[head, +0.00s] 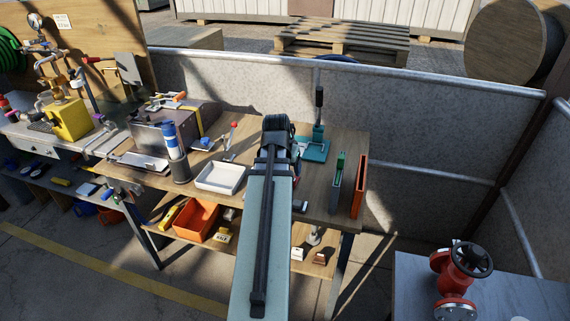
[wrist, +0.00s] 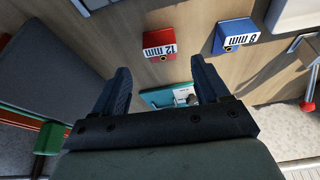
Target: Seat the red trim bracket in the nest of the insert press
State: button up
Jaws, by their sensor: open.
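My gripper (wrist: 160,66) is open in the wrist view, with nothing between its fingers. A red block labelled "12 mm" (wrist: 158,38) lies on the wooden bench just beyond the fingertips, apart from them. I cannot tell whether it is the red trim bracket; no other piece is clearly that bracket. The teal insert press (head: 316,150) stands on the bench beside my arm in the head view, its dark lever upright. Part of its teal base (wrist: 155,98) shows between the fingers in the wrist view. Its nest is not clear. My arm hides the fingertips in the head view.
A blue block labelled "8 mm" (wrist: 235,33) lies beside the red one. A white tray (head: 220,189) is left of my arm. Upright green and orange-red panels (head: 359,187) stand at the bench's right end. A red valve (head: 460,270) sits on a separate grey table at right.

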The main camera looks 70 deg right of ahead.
jog(key=shift+x, duration=3.2)
jog(key=shift+f, duration=0.1)
jog(key=c, duration=0.9)
jog(key=shift+r, duration=2.55)
